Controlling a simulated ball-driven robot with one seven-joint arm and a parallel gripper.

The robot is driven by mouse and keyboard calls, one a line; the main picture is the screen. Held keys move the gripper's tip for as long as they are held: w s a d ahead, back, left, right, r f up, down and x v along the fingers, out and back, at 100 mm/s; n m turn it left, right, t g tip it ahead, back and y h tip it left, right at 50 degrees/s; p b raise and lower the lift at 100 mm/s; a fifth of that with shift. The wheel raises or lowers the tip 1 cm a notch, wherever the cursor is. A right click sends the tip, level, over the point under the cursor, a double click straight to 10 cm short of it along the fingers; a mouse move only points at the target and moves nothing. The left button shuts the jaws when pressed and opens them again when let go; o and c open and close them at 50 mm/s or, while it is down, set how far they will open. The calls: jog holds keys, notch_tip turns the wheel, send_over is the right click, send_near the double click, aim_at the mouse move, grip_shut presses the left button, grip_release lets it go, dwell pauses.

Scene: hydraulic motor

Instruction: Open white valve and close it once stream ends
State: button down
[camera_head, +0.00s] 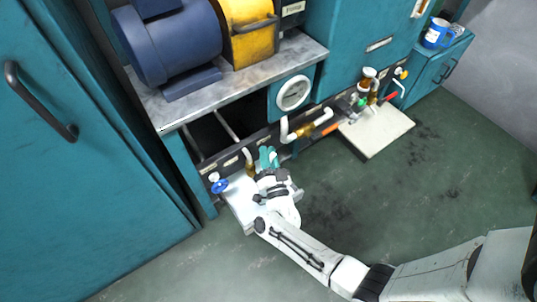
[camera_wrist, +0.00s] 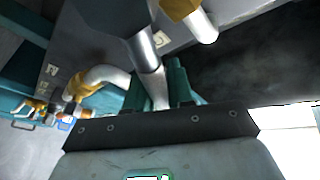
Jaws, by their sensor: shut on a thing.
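My gripper (camera_head: 267,157) is low in front of the teal machine, with its teal fingers at the row of pipes and valves. In the wrist view the fingers (camera_wrist: 160,98) are closed on both sides of a pale grey-white lever (camera_wrist: 153,84), which looks like the white valve's handle. The lever runs up to a dark fitting (camera_wrist: 115,12). The valve's body is mostly hidden by my gripper in the head view. I cannot make out any stream of liquid.
A blue valve knob (camera_head: 219,187) is left of my gripper, and a white tray (camera_head: 235,204) lies beneath. A bent white pipe (camera_head: 286,130) is to the right. The green floor on the right is clear.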

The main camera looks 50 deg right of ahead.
jog(key=c, duration=1.1)
grip_release()
jog(key=p+v, duration=0.1)
jog(key=v, duration=1)
jog(key=shift+d+p, duration=0.1)
jog(key=shift+p, duration=0.3)
